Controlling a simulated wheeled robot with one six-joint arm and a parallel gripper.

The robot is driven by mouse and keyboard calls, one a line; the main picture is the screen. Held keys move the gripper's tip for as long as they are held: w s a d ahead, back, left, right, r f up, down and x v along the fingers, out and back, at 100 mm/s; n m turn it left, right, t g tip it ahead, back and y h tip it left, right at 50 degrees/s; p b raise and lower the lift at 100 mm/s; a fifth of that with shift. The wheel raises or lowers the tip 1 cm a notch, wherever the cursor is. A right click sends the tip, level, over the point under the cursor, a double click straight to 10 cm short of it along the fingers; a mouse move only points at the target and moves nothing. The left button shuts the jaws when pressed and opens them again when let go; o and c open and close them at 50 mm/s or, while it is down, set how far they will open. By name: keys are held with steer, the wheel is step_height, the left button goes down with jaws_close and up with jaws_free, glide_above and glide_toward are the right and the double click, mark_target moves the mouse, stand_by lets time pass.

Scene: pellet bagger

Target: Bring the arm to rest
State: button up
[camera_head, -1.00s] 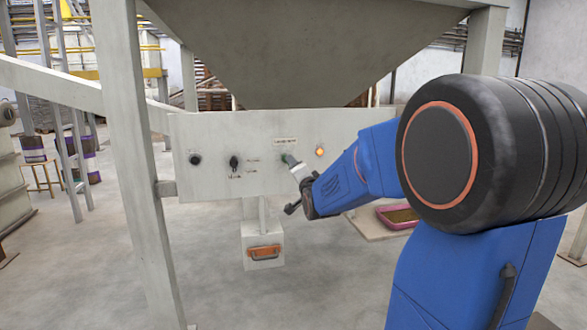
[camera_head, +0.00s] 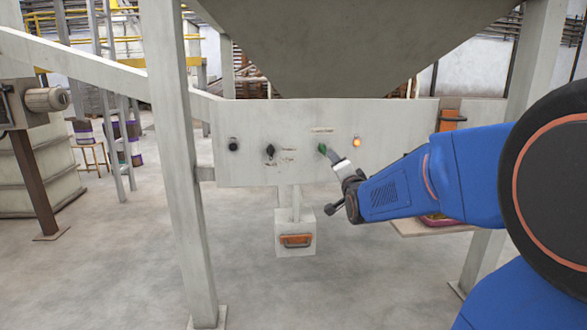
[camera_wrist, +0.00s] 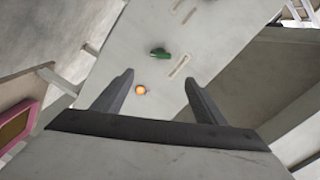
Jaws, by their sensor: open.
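My blue arm (camera_head: 385,192) reaches in from the right in the head view. My gripper (camera_head: 328,152) is at the control panel, near the green switch (camera_head: 321,148). In the wrist view my gripper (camera_wrist: 160,92) has its two fingers wide apart with nothing between them. The green switch (camera_wrist: 160,52) shows beyond the fingertips, and a lit orange lamp (camera_wrist: 140,90) shows lower, between the fingers. I cannot tell whether a finger touches the panel (camera_head: 250,180).
The panel also carries a black button (camera_head: 233,144), a black selector (camera_head: 270,150) and the lit lamp (camera_head: 357,142). The grey hopper (camera_head: 360,60) hangs above. A post (camera_head: 180,160) stands left. A box with an orange handle (camera_head: 296,241) hangs below. The floor in front is clear.

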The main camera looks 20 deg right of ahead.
steer(key=s+a+f+n+g+y, duration=0.1)
steer(key=s+a+f+n+g, duration=0.3)
steer(key=s, duration=0.7)
steer(key=s+a+f+n+g+y, duration=0.2)
steer(key=s+a+f+n+g, duration=0.2)
steer(key=s, duration=0.8)
steer(key=s+a+f+n+g+y, duration=0.2)
steer(key=s+a+f+n+g, duration=0.2)
steer(key=s+a+f+n, duration=0.3)
steer(key=s+a+f, duration=0.2)
steer(key=s, duration=0.3)
steer(key=shift+s+a+g, duration=0.25)
steer(key=shift+a+g, duration=0.05)
steer(key=shift+a, duration=0.1)
steer(key=shift+w, duration=0.1)
